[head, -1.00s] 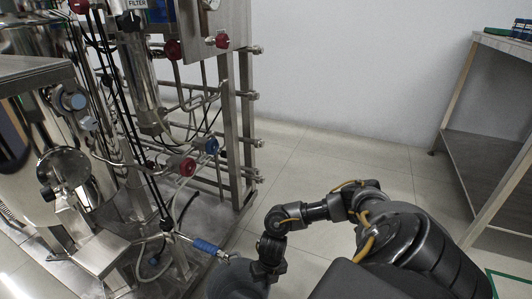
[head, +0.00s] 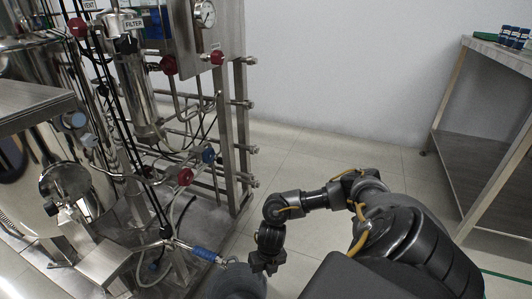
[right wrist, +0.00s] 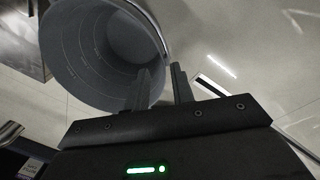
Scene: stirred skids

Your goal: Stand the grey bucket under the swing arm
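The grey bucket (head: 234,284) is at the lower edge of the head view, partly cut off. In the right wrist view I look into the open bucket (right wrist: 82,50), with its thin rim curving toward my fingers. My right gripper (head: 262,264) is at the bucket's right rim. In the right wrist view its fingers (right wrist: 161,75) are apart with a gap; one overlaps the bucket's inside, the other is outside the rim. Contact is unclear. A thin arm with a blue sleeve (head: 206,254), apparently the swing arm, reaches from the skid toward the bucket. My left gripper is out of view.
The steel skid (head: 240,150) with pipes, red and blue knobs and a gauge (head: 207,13) fills the left. A steel table (head: 500,55) with small blue items stands at the right. The tiled floor (head: 325,165) between them is clear.

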